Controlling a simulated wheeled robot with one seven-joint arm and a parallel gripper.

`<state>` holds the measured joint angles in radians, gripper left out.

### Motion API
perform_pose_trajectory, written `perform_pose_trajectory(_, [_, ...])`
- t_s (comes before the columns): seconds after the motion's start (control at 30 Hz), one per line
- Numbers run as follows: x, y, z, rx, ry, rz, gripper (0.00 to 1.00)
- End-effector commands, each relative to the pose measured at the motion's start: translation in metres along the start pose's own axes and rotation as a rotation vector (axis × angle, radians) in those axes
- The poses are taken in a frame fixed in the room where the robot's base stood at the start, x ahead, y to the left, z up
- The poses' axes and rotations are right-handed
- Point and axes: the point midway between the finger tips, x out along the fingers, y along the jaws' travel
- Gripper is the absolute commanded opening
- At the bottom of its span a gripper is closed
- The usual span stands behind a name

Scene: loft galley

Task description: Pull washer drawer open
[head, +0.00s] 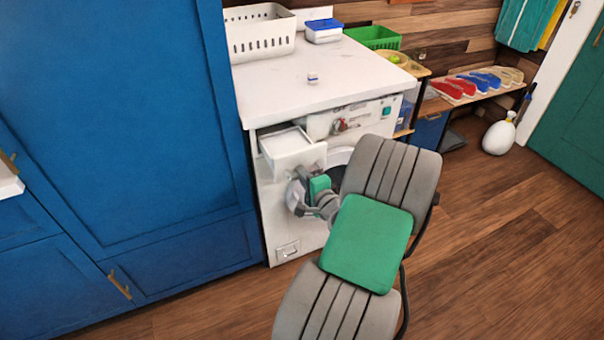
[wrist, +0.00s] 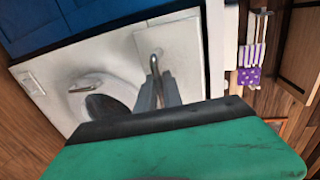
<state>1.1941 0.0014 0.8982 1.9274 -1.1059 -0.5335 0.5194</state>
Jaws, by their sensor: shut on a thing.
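The washer (head: 280,222) is white and stands under a marble-look top, just right of the blue cabinet. Its drawer (head: 292,147) at the upper left of the front is pulled out, and its hollow inside shows from above. In the wrist view the drawer front (wrist: 190,50) carries a metal bar handle (wrist: 154,65). My gripper (head: 305,190) is at the drawer front, partly hidden by my arm. In the wrist view my gripper's fingers (wrist: 160,90) are shut on the handle. The round washer door (wrist: 112,100) is closed, partly hidden by my arm in the head view.
A tall blue cabinet (head: 120,120) stands close on the left. A shoe bench (head: 470,92) stands behind right.

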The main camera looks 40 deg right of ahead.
Motion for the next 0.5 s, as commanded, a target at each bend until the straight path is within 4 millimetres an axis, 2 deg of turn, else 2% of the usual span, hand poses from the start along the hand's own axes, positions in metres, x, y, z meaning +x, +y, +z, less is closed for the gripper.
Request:
perform_pose_trajectory(0.1, [0.0000,0.0003,0.0004,0.001,-0.001,0.001,0.00])
perform_pose_trajectory(0.13, [0.0001,0.0003,0.0004,0.001,-0.001,0.001,0.12])
perform_pose_trajectory(0.37, [0.0003,0.0001,0.0003,0.001,-0.001,0.000,0.31])
perform_pose_trajectory(0.5, [0.0004,0.0000,0.0004,0.001,-0.001,0.000,0.33])
